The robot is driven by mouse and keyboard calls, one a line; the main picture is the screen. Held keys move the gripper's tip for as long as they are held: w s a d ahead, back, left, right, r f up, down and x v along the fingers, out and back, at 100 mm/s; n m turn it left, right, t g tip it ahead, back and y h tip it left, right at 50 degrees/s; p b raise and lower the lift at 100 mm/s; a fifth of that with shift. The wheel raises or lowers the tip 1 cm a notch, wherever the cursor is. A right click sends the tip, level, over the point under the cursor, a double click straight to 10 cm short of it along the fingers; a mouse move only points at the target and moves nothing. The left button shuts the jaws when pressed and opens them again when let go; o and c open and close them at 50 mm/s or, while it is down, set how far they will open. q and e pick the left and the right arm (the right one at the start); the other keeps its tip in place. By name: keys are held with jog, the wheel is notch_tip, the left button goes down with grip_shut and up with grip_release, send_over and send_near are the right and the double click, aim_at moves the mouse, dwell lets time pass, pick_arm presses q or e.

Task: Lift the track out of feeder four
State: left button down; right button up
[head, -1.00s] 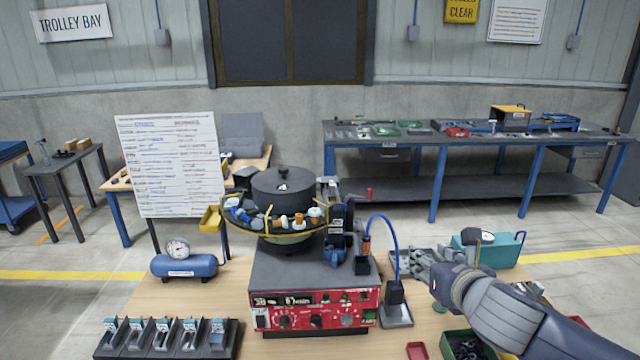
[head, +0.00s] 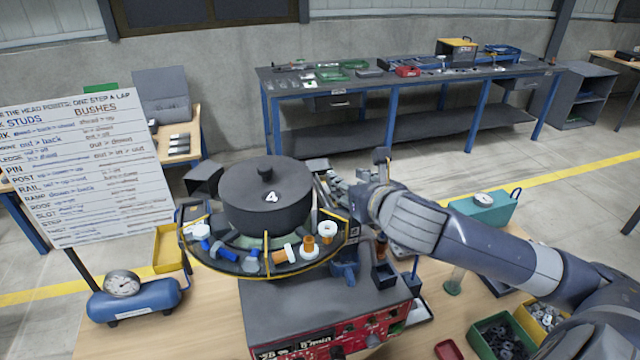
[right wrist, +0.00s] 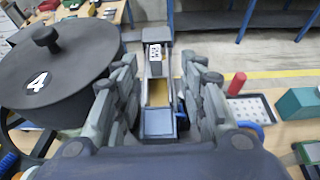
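Feeder four is a dark bowl (head: 268,195) with a white "4" label, on a red-fronted control box (head: 340,330). The bowl also shows in the right wrist view (right wrist: 60,65). The track (right wrist: 158,92) is a narrow grey channel with a yellowish strip and a small labelled block, beside the bowl. My right gripper (head: 345,188) is at the bowl's right side. In the right wrist view its fingers (right wrist: 163,98) are apart, one on each side of the track, with narrow gaps. In the head view the gripper mostly hides the track. My left gripper is not in view.
Coloured parts lie on the bowl's outer rim (head: 215,258). A blue air tank with a gauge (head: 135,300) stands left, before a written board (head: 75,165). A teal box (head: 485,207) and parts bins (head: 500,338) are on the right. A red-handled piece (right wrist: 240,55) stands right of the track.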

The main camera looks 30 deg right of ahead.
jog(key=p+x, duration=0.1)
jog(key=x, duration=0.2)
jog(key=shift+d+r, duration=0.1)
jog(key=shift+d, duration=0.05)
jog(key=shift+w+f, duration=0.35)
jog(key=shift+w, duration=0.3)
jog(key=shift+w+f+p, duration=0.2)
jog(key=shift+w+p, duration=0.6)
jog(key=shift+w, duration=0.1)
jog(key=p+x, duration=0.1)
jog(key=x, duration=0.1)
jog(key=shift+w+f, duration=0.2)
jog(key=shift+w, duration=0.15)
jog(key=shift+w+f, duration=0.3)
jog(key=shift+w, duration=0.1)
jog(key=shift+r, duration=0.1)
jog(key=c, duration=0.8)
